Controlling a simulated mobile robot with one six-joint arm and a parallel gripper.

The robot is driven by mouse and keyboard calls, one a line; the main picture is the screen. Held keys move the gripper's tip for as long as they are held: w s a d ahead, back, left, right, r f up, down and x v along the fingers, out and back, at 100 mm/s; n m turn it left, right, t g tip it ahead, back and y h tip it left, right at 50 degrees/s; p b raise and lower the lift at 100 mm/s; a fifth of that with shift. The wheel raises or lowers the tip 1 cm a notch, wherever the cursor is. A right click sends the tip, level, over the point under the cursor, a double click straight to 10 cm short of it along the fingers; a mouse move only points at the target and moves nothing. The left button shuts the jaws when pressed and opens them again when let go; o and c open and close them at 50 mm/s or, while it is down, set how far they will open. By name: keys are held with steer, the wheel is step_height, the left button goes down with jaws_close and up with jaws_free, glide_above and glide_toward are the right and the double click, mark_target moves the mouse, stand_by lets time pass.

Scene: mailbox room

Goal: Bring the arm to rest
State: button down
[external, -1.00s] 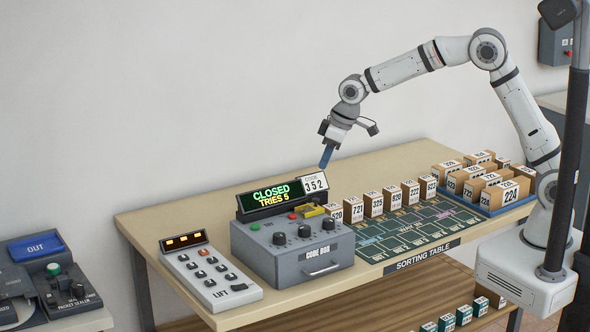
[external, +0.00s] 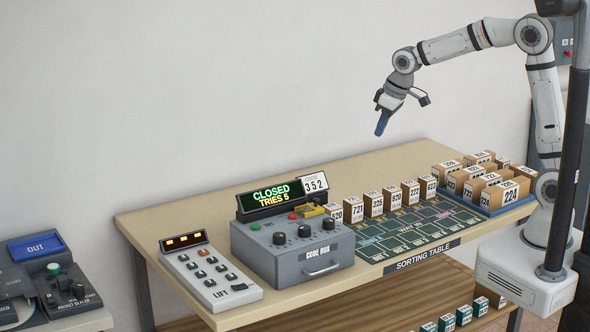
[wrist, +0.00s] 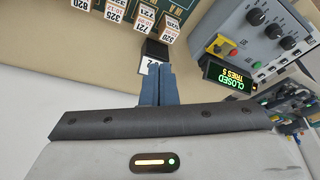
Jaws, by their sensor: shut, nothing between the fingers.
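My gripper (external: 381,124) is in the air above the back part of the sorting table, with blue fingers closed together and pointing down. In the wrist view its two fingers (wrist: 156,85) lie side by side with nothing between them. The arm reaches left from its mount at the right side, with the elbow raised. The gripper is apart from the table (external: 190,208) and from everything on it.
The grey code box (external: 300,262) reads CLOSED, TRIES 5, beside a card with 352. A lift panel (external: 210,275) stands to its left. Numbered boxes (external: 410,192) line the green mat, and a blue tray (external: 512,206) holds several more. The air around the gripper is free.

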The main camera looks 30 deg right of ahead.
steer(key=s+d+r+m+h, duration=0.1)
steer(key=s+d+m, duration=0.1)
steer(key=s+d, duration=0.45)
steer(key=s+d+r+m, duration=0.15)
steer(key=s+d, duration=0.25)
steer(key=d, duration=0.6)
steer(key=s+d+f+m+h, duration=0.1)
steer(key=s+d+f+m, duration=0.2)
steer(key=s+d, duration=0.4)
steer(key=s, duration=0.4)
steer(key=shift+s+d, duration=0.3)
stand_by(0.5)
